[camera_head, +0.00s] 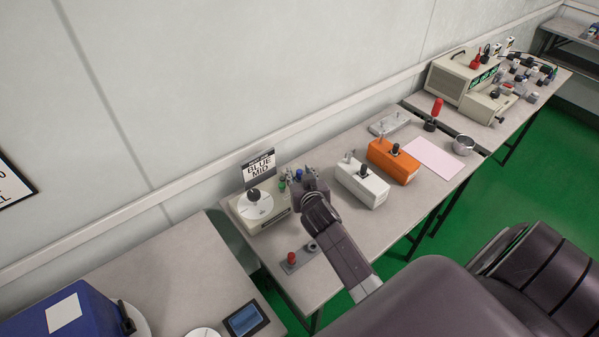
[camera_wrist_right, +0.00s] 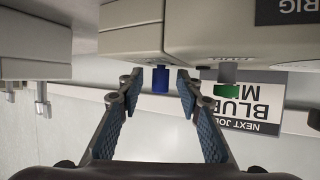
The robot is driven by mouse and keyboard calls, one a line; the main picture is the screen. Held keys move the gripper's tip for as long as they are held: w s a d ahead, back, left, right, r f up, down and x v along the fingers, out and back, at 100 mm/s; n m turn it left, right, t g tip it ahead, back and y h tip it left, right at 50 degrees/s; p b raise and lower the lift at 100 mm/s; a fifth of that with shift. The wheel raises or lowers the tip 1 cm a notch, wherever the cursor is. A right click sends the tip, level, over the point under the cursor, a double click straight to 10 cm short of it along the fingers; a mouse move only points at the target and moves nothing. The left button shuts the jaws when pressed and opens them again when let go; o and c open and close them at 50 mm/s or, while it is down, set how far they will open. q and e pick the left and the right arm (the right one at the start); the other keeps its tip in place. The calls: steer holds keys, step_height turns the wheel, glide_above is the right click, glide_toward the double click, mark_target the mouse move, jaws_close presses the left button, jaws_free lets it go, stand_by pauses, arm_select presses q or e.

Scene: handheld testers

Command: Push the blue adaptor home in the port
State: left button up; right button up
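The beige tester (camera_head: 278,214) with a white dial stands on the bench under a sign (camera_head: 259,170) reading "BLUE MID". The blue adaptor (camera_head: 298,175) shows in the head view just beside my right gripper (camera_head: 313,180). In the right wrist view, which looks upside down, the blue adaptor (camera_wrist_right: 160,80) sits at the tester's edge, between the fingertips of my right gripper (camera_wrist_right: 160,84). The fingers are apart, with a gap on each side of it. A green adaptor (camera_wrist_right: 221,90) is beside it. How deep the blue adaptor sits is hidden. My left gripper is not in view.
A white box (camera_head: 361,186) and an orange box (camera_head: 394,161) with black knobs stand to the right. A grey plate with a red knob (camera_head: 291,258) lies at the front. Pink paper (camera_head: 433,158) and a metal bowl (camera_head: 462,144) lie farther right. The wall is close behind.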

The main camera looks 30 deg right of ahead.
steer(key=shift+r, duration=0.1)
steer(key=v, duration=1.2)
